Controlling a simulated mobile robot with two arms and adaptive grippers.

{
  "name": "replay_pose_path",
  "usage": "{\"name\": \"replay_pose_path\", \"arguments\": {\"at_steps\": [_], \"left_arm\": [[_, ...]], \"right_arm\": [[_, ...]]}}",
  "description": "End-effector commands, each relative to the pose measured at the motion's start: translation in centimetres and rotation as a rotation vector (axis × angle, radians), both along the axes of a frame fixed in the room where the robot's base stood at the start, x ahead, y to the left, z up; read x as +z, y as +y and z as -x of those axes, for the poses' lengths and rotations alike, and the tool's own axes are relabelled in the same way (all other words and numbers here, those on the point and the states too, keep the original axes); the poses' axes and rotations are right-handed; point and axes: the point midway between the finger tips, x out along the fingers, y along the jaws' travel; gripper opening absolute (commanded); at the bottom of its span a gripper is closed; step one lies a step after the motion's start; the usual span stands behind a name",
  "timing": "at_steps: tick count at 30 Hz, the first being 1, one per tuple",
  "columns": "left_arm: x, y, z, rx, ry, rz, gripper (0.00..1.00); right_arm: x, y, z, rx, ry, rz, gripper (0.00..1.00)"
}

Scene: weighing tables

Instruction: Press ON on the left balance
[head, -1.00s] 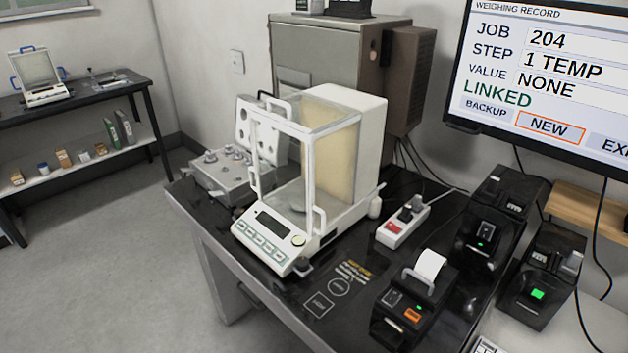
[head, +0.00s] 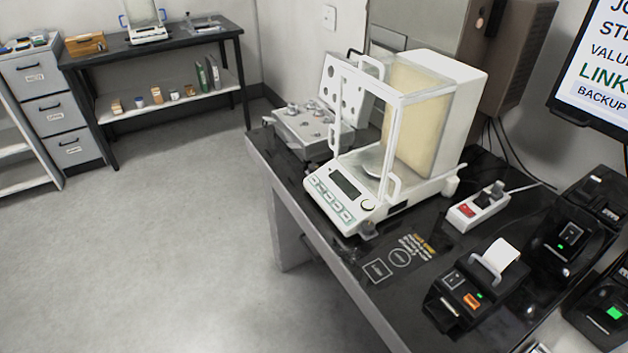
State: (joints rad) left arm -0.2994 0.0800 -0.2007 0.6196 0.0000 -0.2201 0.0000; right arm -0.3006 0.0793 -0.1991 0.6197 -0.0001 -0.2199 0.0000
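A white analytical balance (head: 345,207) with a glass draft shield stands on the black-topped table (head: 299,194) right of the middle in the head view. Its front panel has a dark, blank-looking display (head: 346,182), a row of pale green-marked keys (head: 329,199) and a round button (head: 368,207) at the right. The key labels are too small to read. A second, smaller balance (head: 146,33) stands on the far table at the upper left, cut by the top edge. Neither of my grippers is in view.
An open weight case (head: 306,133) sits behind the near balance. A power strip (head: 479,207), a small printer (head: 476,290) and other black devices stand to its right. A drawer cabinet (head: 50,107) is at the left. Open grey floor (head: 180,230) fills the left and front.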

Motion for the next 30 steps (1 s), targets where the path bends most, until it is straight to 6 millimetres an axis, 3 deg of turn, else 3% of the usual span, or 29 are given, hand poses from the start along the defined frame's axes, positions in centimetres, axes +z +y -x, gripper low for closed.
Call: {"name": "replay_pose_path", "arguments": {"at_steps": [1, 9, 30], "left_arm": [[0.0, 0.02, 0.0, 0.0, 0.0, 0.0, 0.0], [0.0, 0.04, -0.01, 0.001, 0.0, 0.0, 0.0], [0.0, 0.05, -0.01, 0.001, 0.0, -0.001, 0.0]], "right_arm": [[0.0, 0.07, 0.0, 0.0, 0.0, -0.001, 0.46], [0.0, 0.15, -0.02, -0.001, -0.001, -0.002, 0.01], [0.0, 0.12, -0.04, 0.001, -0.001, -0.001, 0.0]]}}
